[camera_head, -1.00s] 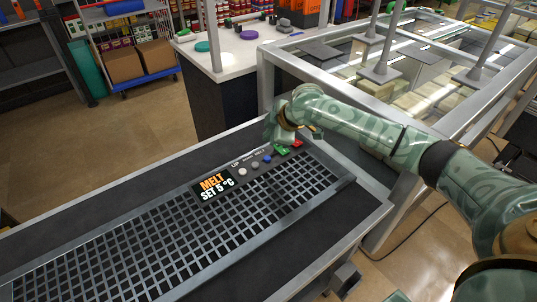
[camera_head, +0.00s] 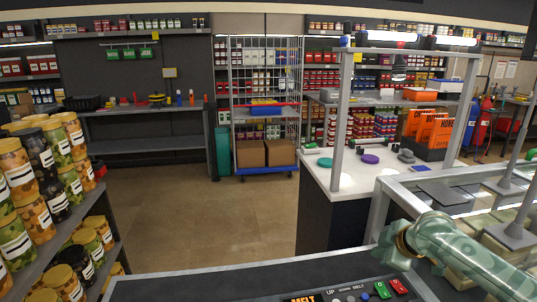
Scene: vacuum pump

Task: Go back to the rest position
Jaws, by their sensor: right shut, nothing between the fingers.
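My right arm comes in from the right edge in the head view. My right gripper (camera_head: 390,257) is shut and empty, just above and behind the panel's right end as I see it. Its fingertips are small and partly hidden by the wrist. I cannot tell how far the gripper is above the panel. My left gripper is not in view.
A frame table (camera_head: 376,215) with glass and metal posts stands close beside my right arm. A white-topped counter (camera_head: 325,178) stands behind the panel. Shelves of jars (camera_head: 62,225) stand at the left. The tiled floor (camera_head: 190,215) between is open.

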